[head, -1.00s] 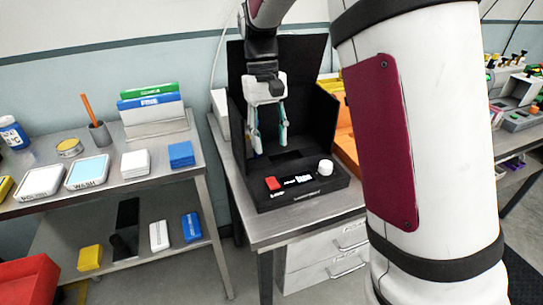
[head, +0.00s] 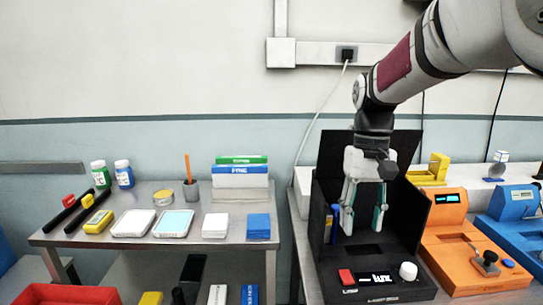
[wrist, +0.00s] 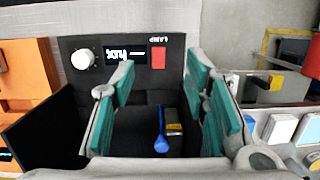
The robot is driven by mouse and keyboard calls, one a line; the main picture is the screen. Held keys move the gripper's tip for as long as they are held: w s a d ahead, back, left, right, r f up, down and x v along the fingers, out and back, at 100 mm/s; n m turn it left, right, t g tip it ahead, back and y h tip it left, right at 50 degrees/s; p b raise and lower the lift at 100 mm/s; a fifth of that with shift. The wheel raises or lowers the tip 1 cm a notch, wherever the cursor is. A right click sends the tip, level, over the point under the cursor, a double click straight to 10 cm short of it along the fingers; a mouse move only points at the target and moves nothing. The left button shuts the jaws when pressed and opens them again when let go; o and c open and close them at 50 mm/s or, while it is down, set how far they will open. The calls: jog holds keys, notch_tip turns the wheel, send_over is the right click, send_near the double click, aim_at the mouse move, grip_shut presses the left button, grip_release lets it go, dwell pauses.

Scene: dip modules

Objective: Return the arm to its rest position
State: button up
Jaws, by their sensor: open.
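My gripper (head: 364,212) is open, with its fingers pointing down inside a black open-fronted box device (head: 410,180). The wrist view also shows its two teal-padded fingers (wrist: 165,95) apart, with nothing held between them. The device's front panel has a red button, a small lit display (head: 377,279) and a white knob (head: 408,271). My arm reaches in from the upper right.
An orange device (head: 455,245) and a blue device (head: 515,230) stand close on the right. On the left, a metal table (head: 150,195) holds trays, bottles, boxes and a pencil cup. A red bin (head: 60,294) is at lower left. The wall space above the left table is clear.

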jog(key=s+r+t+p, duration=0.2)
jog(key=s+r+t, duration=0.2)
jog(key=s, duration=2)
jog(key=shift+r+t+p, duration=0.2)
jog(key=shift+t+p, duration=0.2)
jog(key=shift+t, duration=0.7)
